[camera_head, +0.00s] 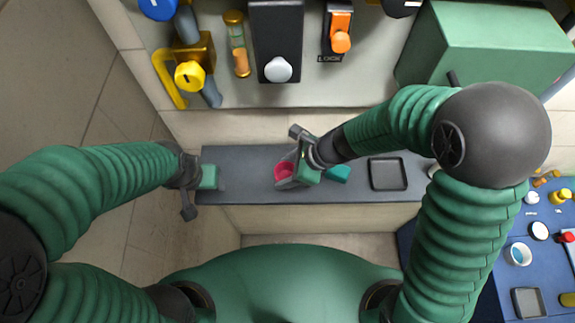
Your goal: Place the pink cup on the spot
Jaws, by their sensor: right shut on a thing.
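The pink cup (284,171) is on or just above the grey shelf (240,162), left of the shelf's middle. My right gripper (293,175) reaches in from the right and is shut on the cup; its fingers hide part of it. Whether the cup's base touches the shelf cannot be told. A dark square tray with a raised rim (388,188) lies to the right on the shelf and looks empty; no other marked spot is clear. My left gripper (209,177) is at the shelf's left end, away from the cup, and its finger gap is not clear.
A teal object (338,174) lies on the shelf between my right gripper and the square tray. A panel with motors and an orange switch (340,40) stands behind, with a green box (480,50) at the right. A blue table (500,260) with small items is at the lower right.

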